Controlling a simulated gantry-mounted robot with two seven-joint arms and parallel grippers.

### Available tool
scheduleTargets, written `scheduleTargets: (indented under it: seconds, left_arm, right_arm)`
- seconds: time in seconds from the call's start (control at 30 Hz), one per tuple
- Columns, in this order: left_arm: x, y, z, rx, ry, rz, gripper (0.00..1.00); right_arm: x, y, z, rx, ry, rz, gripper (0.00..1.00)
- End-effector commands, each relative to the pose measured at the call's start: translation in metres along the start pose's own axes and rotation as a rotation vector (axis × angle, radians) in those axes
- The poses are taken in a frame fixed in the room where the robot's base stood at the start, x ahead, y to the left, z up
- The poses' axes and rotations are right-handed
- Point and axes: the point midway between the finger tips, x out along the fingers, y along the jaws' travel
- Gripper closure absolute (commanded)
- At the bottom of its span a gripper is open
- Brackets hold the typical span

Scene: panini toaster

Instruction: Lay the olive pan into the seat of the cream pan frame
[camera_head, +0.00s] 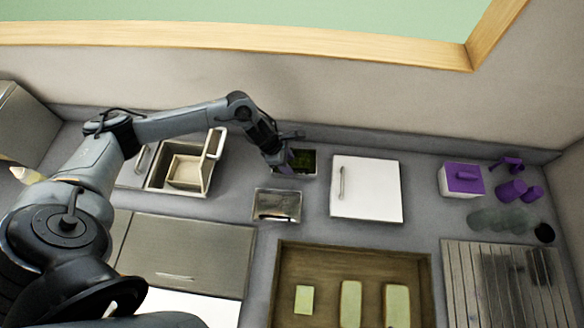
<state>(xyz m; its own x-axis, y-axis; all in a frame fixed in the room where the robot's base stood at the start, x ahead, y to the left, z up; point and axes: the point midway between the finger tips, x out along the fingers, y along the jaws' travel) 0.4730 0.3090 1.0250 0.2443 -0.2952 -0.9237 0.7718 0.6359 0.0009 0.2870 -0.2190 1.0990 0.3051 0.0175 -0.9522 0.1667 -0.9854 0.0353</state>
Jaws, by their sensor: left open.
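A dark olive piece (305,158), which looks like the olive pan, sits at the back of the counter within a pale-rimmed shallow holder (308,177). My left gripper (283,161) is open at the left side of this piece and covers part of it. Whether the fingers touch it is too small to tell. My right gripper is out of view.
A small metal tray (277,218) lies in front of the gripper. A white panel with a handle (378,188) lies to the right. Purple items (461,179) stand far right. A brown tray (435,290) holds pale green blocks. A wall runs close behind.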

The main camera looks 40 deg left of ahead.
Motion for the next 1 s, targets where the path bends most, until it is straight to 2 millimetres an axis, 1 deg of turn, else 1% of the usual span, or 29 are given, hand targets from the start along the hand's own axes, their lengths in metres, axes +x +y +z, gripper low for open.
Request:
scheduleTargets:
  seconds: [0.03,0.1,0.2,0.3,0.37,0.43,0.47,0.57,0.6,0.67,0.7,0.77,0.8,0.87,0.9,0.97,1.0]
  left_arm:
    - [-0.009,0.001,-0.001,0.003,0.000,0.003,0.55]
    - [-0.020,0.001,-0.001,0.003,0.001,0.001,0.55]
    - [-0.034,0.001,0.000,0.001,0.000,0.002,0.55]
    - [-0.043,0.000,0.000,-0.002,-0.001,0.001,0.55]
    - [-0.043,-0.004,0.004,-0.017,-0.009,0.002,0.55]
    - [-0.038,-0.014,0.013,-0.060,-0.032,0.006,0.55]
    - [-0.034,-0.019,0.020,-0.091,-0.048,0.009,0.55]
    - [-0.017,-0.048,0.050,-0.264,-0.127,0.020,0.55]
    - [-0.011,-0.062,0.065,-0.368,-0.172,0.024,0.55]
    - [-0.004,-0.085,0.088,-0.569,-0.247,0.023,0.55]
    - [-0.003,-0.100,0.103,-0.734,-0.300,0.017,0.55]
    - [-0.006,-0.119,0.120,-1.019,-0.377,0.000,0.55]
    - [-0.011,-0.129,0.128,-1.229,-0.423,-0.015,0.55]
    - [-0.020,-0.139,0.130,-1.560,-0.478,-0.037,0.55]
    - [-0.027,-0.143,0.126,-1.787,-0.506,-0.050,0.55]
    - [-0.036,-0.149,0.114,-2.127,-0.533,-0.062,0.55]
    - [-0.043,-0.152,0.102,-2.345,-0.545,-0.063,0.55]
  right_arm:
    - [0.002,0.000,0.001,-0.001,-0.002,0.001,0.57]
    - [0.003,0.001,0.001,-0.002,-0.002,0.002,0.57]
    - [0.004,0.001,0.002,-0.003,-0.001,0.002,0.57]
    - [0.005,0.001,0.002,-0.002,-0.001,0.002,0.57]
    - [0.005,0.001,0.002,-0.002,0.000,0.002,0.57]
    - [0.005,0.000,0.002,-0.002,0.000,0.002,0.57]
    - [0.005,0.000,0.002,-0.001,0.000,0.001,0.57]
    - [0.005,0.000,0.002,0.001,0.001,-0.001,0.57]
    - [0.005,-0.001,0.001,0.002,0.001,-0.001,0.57]
    - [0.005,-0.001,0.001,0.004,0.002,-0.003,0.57]
    - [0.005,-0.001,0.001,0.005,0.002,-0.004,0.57]
    - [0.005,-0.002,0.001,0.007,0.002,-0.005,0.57]
    - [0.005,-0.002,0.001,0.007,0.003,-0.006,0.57]
    - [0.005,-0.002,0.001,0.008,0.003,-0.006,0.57]
    - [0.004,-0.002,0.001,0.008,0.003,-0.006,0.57]
    - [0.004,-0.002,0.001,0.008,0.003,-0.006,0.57]
    - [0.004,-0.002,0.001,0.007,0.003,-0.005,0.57]
